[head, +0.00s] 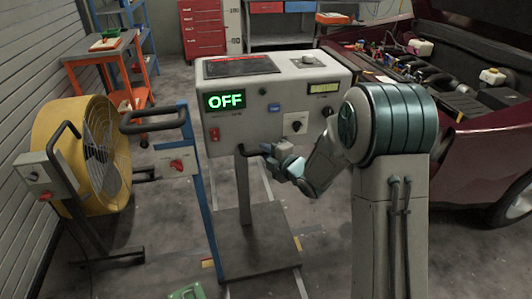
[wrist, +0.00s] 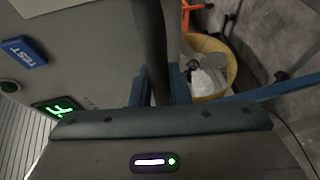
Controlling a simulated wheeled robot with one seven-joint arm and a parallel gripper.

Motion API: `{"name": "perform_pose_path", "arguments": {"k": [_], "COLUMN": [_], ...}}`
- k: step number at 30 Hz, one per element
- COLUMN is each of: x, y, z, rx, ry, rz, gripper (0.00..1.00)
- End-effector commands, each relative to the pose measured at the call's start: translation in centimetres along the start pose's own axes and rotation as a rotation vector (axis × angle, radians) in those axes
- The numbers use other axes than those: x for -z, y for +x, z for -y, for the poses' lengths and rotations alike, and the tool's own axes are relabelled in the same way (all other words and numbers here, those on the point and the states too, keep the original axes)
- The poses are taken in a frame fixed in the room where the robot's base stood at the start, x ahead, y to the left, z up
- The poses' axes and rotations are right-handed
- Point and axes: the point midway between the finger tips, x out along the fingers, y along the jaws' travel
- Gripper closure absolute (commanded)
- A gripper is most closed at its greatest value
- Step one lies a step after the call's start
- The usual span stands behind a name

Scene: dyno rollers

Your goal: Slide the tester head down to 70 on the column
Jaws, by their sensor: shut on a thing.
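My gripper (head: 287,168) is at the lower front of the grey console (head: 280,130). In the wrist view its two blue-grey fingers (wrist: 159,88) are shut on a dark bar (wrist: 152,40), which looks like a handle of the console. In the head view the bar's grasped part is mostly hidden by the gripper. A pale column (head: 233,25) with number marks stands at the back, partly hidden by the console. I cannot tell for certain which part is the tester head, nor read a 70 mark.
The console display (head: 225,101) reads OFF. A blue post (head: 200,200) stands left of the console, with a yellow fan (head: 55,140) beyond it. A dark red car (head: 490,150) with its hood open is at right. Bare floor shows at the lower left.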

Motion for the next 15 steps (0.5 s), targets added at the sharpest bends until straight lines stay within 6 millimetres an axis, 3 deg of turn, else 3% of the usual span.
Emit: {"name": "perform_pose_path", "arguments": {"k": [15], "x": [-0.6], "y": [1.1], "z": [7.5], "rx": [0.012], "ry": [0.004], "rz": [0.002], "gripper": [1.00]}}
